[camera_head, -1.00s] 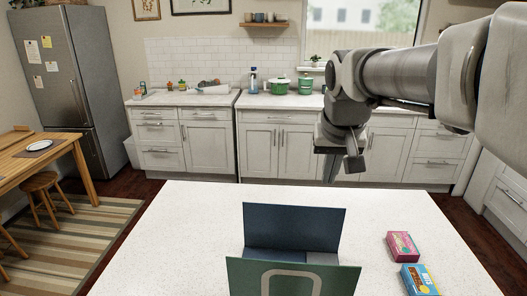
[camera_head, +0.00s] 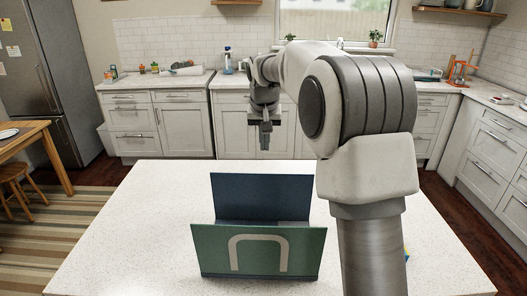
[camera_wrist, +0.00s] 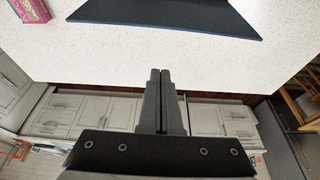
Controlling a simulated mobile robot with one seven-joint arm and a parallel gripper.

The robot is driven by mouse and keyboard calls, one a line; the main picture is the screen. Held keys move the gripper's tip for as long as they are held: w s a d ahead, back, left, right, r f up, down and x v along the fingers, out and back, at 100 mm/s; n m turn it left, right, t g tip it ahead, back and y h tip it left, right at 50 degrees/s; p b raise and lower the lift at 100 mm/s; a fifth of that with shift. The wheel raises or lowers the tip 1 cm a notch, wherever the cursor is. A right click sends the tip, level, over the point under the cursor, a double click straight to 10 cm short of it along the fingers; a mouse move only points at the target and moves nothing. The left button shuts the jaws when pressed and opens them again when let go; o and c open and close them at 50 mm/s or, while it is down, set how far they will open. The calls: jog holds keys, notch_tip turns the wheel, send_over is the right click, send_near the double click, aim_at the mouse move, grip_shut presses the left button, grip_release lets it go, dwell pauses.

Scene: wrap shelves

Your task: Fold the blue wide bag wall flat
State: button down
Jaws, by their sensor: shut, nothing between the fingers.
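The open bag stands on the white speckled island top. Its dark blue wide wall (camera_head: 262,197) rises upright, leaning slightly back, on the far side. Its green wide wall (camera_head: 258,249), with a beige arch-shaped handle print, leans outward on the near side. In the wrist view the dark blue wall (camera_wrist: 170,14) fills the top middle. My gripper (camera_head: 265,148) is shut and empty, beyond the blue wall and above the island's far edge. Its closed fingers (camera_wrist: 160,73) point toward the blue wall in the wrist view, with a gap between them. The bag's inside is mostly hidden by the green wall.
The white island top (camera_head: 120,240) is clear to the left of the bag. A pink box (camera_wrist: 32,10) lies on it in the wrist view. My arm covers the right side in the head view, with a small blue-yellow corner showing. Cabinets (camera_head: 180,125) stand behind the island.

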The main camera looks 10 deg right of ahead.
notch_tip(320, 180, down, 8)
jog(key=s, duration=0.1)
jog(key=shift+s+a, duration=0.15)
jog(key=shift+s, duration=0.05)
dwell(0.3)
jog(key=shift+a+b, duration=0.1)
jog(key=shift+b, duration=0.25)
